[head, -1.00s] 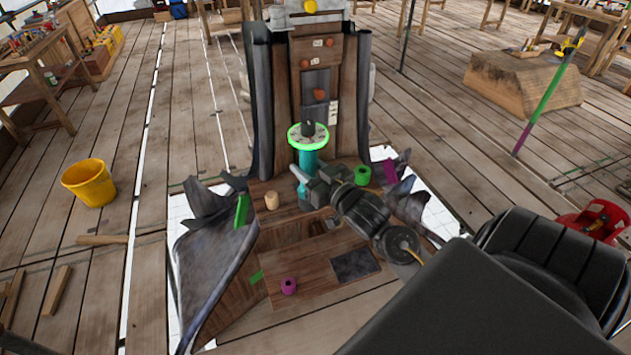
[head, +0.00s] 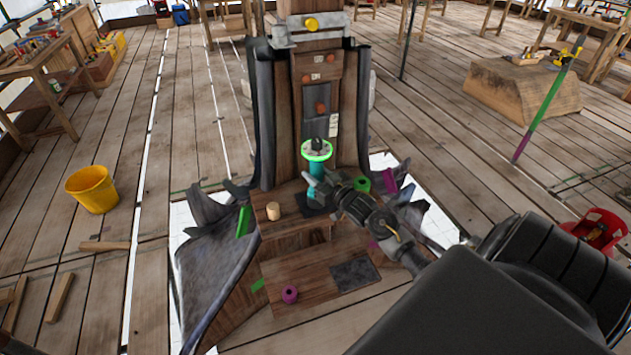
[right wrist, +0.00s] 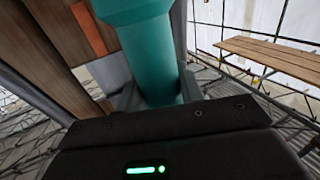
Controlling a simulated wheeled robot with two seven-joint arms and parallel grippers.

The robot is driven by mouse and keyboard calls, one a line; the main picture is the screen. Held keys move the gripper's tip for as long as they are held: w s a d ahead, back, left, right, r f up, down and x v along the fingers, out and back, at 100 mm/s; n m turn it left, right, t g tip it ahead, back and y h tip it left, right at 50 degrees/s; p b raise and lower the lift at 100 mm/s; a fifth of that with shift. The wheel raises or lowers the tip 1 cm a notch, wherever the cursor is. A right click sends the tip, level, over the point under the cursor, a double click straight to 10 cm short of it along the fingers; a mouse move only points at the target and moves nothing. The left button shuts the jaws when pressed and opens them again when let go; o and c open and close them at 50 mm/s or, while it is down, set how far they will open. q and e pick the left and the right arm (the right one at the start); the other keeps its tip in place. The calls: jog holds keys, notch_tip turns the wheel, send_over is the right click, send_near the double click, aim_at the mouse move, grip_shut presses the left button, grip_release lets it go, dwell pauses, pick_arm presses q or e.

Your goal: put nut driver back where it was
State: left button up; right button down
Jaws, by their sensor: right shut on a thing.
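The nut driver appears to be the upright teal piece (head: 316,167) in front of the wooden spire. A grey disc with a bright green rim (head: 317,150) and a dark knob shows at its top. My right gripper (head: 313,184) is shut around its teal body. In the right wrist view the teal shaft (right wrist: 150,55) with a wider collar stands between the jaws. Its lower end is partly hidden by the gripper, so I cannot tell whether it touches the ledge. A dark square patch (head: 308,207) lies just below it. My left gripper is not in view.
A wooden peg (head: 273,211) and a green ring (head: 362,184) stand on the ledge on either side. A purple ring (head: 290,294) and a dark pad (head: 355,273) are on the lower board. A yellow bucket (head: 92,189) stands on the floor at left.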

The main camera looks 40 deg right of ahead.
jog(key=shift+w+d+f, duration=0.15)
jog(key=shift+f, duration=1.5)
jog(key=c, duration=0.9)
grip_release()
jog(key=shift+f, duration=0.1)
jog(key=s+b, duration=0.2)
jog(key=s, duration=1)
jog(key=shift+s+f, duration=0.1)
